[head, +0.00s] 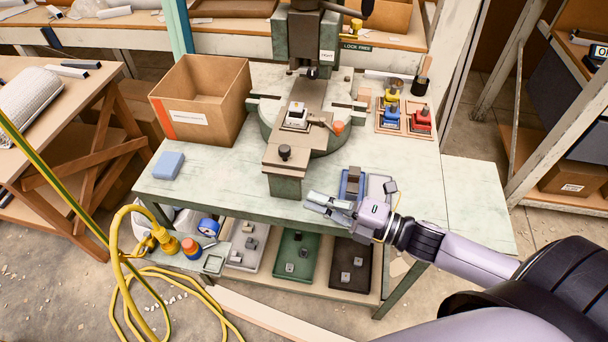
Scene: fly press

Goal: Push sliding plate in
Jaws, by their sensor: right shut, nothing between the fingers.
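The fly press (317,40) stands at the back middle of the table. Its brown sliding plate (275,162) sticks out toward the table's front edge, with a black knob (284,152) near its front end. A small white part sits in a fixture (296,116) farther back on the slide, in front of the ram. My right gripper (312,203) is shut and empty, just right of the slide's front end at the table's front edge. It looks apart from the plate. My left gripper is not in view.
A cardboard box (205,100) and a blue block (168,166) are on the left of the table. A blue holder (352,184) on a grey tray lies behind my right gripper. Wooden trays with coloured parts (404,117) are at right. The table's right end is clear.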

